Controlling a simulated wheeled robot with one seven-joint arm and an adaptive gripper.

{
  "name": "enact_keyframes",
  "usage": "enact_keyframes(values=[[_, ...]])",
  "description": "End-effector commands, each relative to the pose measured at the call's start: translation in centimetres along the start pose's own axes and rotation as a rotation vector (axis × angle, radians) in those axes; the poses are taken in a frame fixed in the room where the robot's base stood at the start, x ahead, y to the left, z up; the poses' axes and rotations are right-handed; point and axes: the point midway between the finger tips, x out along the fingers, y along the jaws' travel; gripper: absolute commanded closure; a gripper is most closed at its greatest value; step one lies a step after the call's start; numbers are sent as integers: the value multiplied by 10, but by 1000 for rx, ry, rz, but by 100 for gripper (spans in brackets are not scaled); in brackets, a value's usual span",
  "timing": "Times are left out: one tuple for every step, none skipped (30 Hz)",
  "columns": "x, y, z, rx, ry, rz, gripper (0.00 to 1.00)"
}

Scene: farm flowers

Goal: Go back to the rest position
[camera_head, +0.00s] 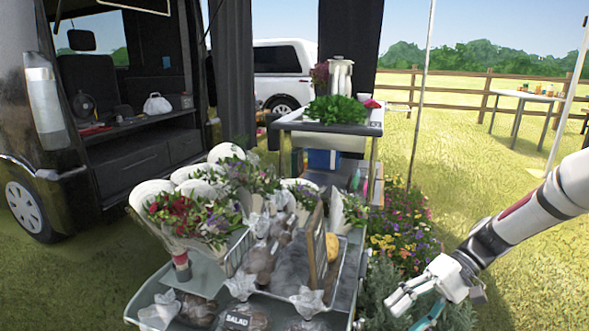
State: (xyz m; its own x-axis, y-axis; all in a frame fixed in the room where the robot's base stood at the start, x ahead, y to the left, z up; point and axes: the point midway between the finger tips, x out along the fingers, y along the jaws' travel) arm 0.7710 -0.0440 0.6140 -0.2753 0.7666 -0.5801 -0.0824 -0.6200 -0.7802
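My gripper (402,301) is at the lower right, at the end of my arm, which reaches in from the right edge. It is to the right of the flower stand and in front of green plants. Its light fingers point to the left and down. Nothing clearly shows between the fingers, and the view is too small to tell how far apart they are. A teal curved part shows just below the gripper.
A stand (340,290) with wrapped bouquets (195,215) and bagged goods fills the lower middle. Behind it is a cart (375,122) with leafy greens (335,109). Potted flowers (400,225) stand left of my arm. A pole (424,90) rises behind. Open grass lies at the right.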

Motion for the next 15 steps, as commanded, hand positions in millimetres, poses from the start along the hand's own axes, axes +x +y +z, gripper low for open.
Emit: enact_keyframes(values=[[-2,-15,10,1,-17,56,38],[-3,-22,16,7,-26,86,38],[-4,-31,24,14,-37,127,38],[-5,-38,30,18,-43,157,38],[-6,-45,37,24,-50,187,38],[-7,-53,46,30,-56,226,38],[-8,-60,53,36,-59,255,38],[-8,-66,59,39,-62,284,38],[-9,-74,69,46,-62,322,38],[-9,-80,76,51,-63,349,38],[-10,-86,83,54,-62,378,38],[-10,-93,93,61,-59,413,38],[-10,-99,100,64,-56,440,38],[-10,-104,108,68,-52,466,38],[-10,-111,118,72,-46,499,38]])
